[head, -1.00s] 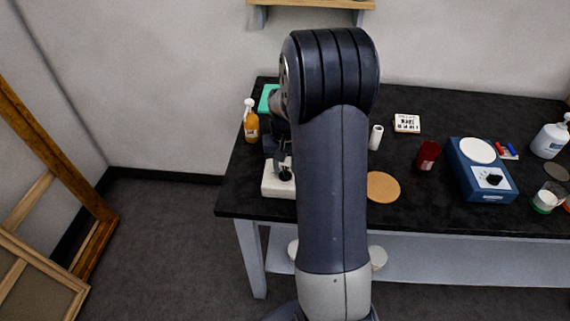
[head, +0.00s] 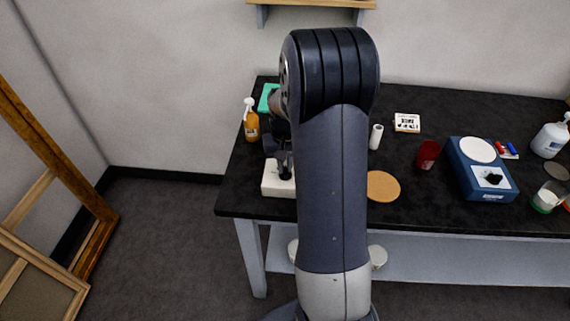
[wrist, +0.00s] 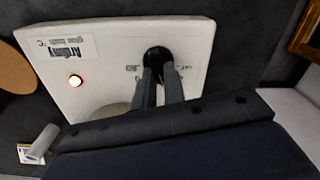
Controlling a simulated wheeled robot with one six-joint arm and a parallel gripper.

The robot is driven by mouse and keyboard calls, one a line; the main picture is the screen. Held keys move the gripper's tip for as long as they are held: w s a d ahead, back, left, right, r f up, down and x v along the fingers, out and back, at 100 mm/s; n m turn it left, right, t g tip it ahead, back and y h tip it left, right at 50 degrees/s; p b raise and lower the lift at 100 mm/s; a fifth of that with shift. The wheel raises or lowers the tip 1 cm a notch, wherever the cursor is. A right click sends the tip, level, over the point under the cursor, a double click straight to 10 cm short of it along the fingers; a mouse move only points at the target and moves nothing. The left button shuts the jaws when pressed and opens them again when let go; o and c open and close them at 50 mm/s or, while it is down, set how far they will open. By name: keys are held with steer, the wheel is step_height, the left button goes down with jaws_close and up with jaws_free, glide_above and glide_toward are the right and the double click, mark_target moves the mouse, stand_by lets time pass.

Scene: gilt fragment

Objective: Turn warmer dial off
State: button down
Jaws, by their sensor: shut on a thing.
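The warmer (head: 275,184) is a white box at the table's front left edge, partly hidden behind my arm in the head view. In the head view my gripper (head: 285,172) reaches down onto the warmer. Part of the dial is hidden by the fingers, and I cannot read its setting.
An orange spray bottle (head: 251,122) stands behind the warmer at the left. A cork disc (head: 383,186), a white cylinder (head: 376,138), a red jar (head: 428,155) and a blue device (head: 483,182) stand to the right. Bare table lies between them.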

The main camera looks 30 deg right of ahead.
steer(key=n, duration=0.2)
steer(key=n+b, duration=0.1)
steer(key=n, duration=0.2)
steer(key=shift+a+n, duration=0.2)
steer(key=shift+n, duration=0.1)
steer(key=n, duration=0.6)
steer(key=shift+a, duration=0.15)
stand_by(0.5)
steer(key=c, duration=1.5)
jaws_free()
steer(key=shift+r, duration=0.15)
step_height(320, 180, up, 11)
steer(key=shift+f+b, duration=0.2)
steer(key=shift+b, duration=0.3)
